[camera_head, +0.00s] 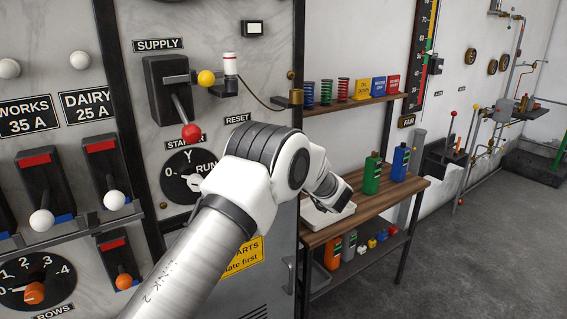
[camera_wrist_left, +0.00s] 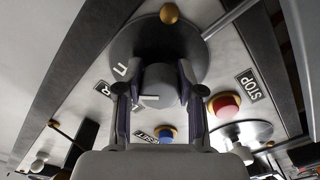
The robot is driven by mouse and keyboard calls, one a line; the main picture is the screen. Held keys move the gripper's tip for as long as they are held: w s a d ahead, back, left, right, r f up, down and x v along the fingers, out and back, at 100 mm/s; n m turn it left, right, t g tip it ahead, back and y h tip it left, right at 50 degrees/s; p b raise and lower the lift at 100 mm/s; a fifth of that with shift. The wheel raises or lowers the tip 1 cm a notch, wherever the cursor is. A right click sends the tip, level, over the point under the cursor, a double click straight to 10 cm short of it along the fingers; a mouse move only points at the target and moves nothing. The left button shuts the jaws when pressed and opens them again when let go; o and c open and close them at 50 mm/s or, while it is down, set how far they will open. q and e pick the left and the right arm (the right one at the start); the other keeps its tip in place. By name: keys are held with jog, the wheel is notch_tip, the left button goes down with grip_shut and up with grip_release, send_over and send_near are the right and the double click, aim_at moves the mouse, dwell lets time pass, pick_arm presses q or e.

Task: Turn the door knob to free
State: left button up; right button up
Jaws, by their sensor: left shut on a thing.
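In the left wrist view a grey knob (camera_wrist_left: 160,84) stands in front of a dark round plate (camera_wrist_left: 146,45) with partly hidden white lettering. My left gripper (camera_wrist_left: 160,112) has one finger on each side of this knob and is shut on it. A pale mark shows on the knob, but I cannot read which setting it points to. In the head view my left arm crosses the middle of the panel and hides the knob and the gripper. My right gripper is in neither view.
Near the knob are a red button (camera_wrist_left: 224,104) by a STOP label and a blue button (camera_wrist_left: 166,134). The head view shows a red-balled supply lever (camera_head: 190,132), a RUN selector (camera_head: 190,168), a cabinet handle (camera_head: 289,275) and a wooden bench (camera_head: 385,200). Floor at right is clear.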

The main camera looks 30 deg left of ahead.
pick_arm(q)
jog(key=o, duration=1.1)
jog(key=shift+o, duration=0.2)
jog(key=v, duration=1.1)
jog(key=shift+s+d, duration=0.15)
jog(key=shift+d, duration=0.25)
